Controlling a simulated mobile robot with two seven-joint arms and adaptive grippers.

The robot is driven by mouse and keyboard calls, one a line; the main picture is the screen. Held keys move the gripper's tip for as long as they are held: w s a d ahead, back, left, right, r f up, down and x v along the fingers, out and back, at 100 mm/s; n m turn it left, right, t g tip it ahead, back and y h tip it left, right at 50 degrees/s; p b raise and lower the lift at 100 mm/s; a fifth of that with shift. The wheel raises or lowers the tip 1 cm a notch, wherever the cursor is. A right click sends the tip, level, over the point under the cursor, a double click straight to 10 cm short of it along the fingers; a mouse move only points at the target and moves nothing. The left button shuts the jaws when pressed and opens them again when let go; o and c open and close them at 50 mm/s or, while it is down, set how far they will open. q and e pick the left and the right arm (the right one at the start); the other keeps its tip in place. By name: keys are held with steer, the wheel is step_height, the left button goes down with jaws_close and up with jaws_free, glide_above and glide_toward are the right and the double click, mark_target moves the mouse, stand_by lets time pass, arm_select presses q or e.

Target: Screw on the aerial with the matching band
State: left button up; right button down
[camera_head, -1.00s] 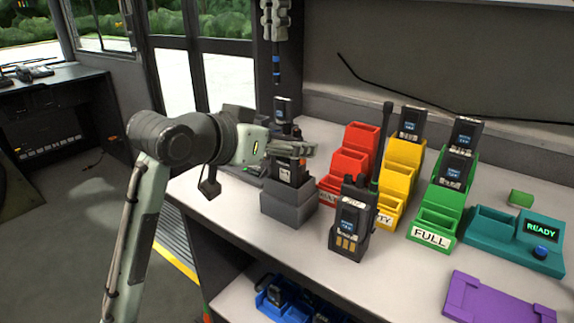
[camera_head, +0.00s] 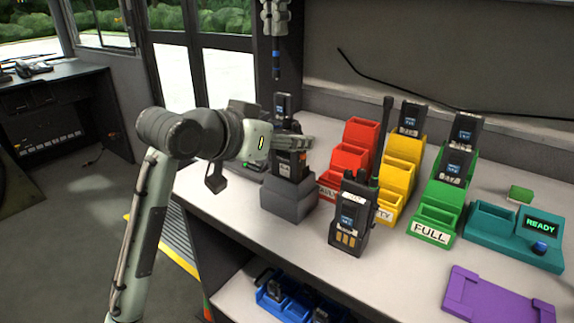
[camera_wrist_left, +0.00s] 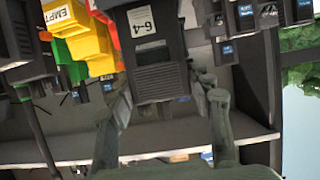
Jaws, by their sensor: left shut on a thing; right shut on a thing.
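An aerial (camera_head: 276,60) with a blue band hangs upright from my right gripper (camera_head: 275,22), which is shut on it at the top of the head view. Its lower end is in the air above a dark radio (camera_head: 292,166) standing in a grey block holder (camera_head: 288,203). My left gripper (camera_head: 298,143) is shut around the upper part of this radio. The left wrist view shows the radio (camera_wrist_left: 158,70) between the fingers, with a white label reading 6-4. The fingers partly hide the radio in the head view.
A second radio (camera_head: 350,218) with an aerial stands on the table. Red (camera_head: 350,165), yellow (camera_head: 398,178) and green (camera_head: 437,215) bins stand behind and right. A teal READY unit (camera_head: 510,240) and purple tray (camera_head: 497,297) are far right. Another radio (camera_head: 283,104) stands behind my left gripper.

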mark_target(276, 67)
steer(key=shift+f, duration=2.45)
steer(key=shift+f, duration=0.15)
steer(key=shift+f, duration=0.75)
steer(key=shift+f, duration=0.6)
steer(key=m, duration=0.2)
steer(key=shift+m, duration=0.4)
steer(key=m, duration=0.4)
steer(key=shift+m, duration=0.4)
steer(key=m, duration=0.6)
